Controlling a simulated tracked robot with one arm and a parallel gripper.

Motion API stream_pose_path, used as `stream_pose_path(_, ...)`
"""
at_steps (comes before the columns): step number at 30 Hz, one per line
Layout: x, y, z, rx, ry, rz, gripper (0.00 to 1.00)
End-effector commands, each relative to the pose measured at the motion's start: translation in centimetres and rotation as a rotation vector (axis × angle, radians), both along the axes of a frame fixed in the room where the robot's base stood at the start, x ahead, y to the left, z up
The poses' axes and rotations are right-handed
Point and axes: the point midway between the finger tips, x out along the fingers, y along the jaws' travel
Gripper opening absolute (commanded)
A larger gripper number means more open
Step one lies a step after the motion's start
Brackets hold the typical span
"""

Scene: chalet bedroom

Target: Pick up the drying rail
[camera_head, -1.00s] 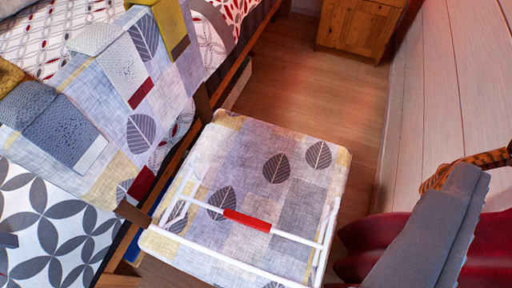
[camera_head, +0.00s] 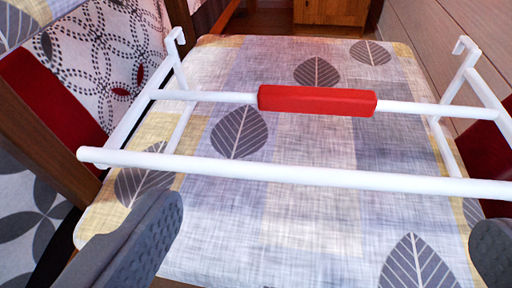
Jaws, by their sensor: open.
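The drying rail (camera_head: 212,97) is a white tubular frame with hooked ends and a red sleeve (camera_head: 317,100) around the middle of one bar. It stands on a square surface covered in leaf-patterned cloth (camera_head: 300,215). A second white bar runs across nearer to me. My gripper (camera_head: 310,245) is open and empty. One grey finger shows at the lower left and the other at the lower right edge. Both fingers are on the near side of the rail, apart from the red sleeve. The rail's right end is cut off by the picture edge.
A bed with a patterned cover (camera_head: 105,60) and a dark wooden side post (camera_head: 40,120) is close on the left. A wooden cabinet (camera_head: 330,12) stands at the back. A pale plank wall (camera_head: 440,35) and a dark red object (camera_head: 482,150) are on the right.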

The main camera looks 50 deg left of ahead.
Motion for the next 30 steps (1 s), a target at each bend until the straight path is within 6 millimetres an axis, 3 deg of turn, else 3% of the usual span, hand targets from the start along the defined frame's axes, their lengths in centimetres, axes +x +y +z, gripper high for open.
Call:
stream_pose_path(15, 5.6, 4.1, -2.9, 0.001, -0.002, 0.001, 1.0)
stream_pose_path(23, 7.0, 4.9, -3.3, 0.002, -0.003, -0.001, 1.0)
stream_pose_path(30, 9.4, 6.5, -4.1, 0.002, -0.002, 0.0, 1.0)
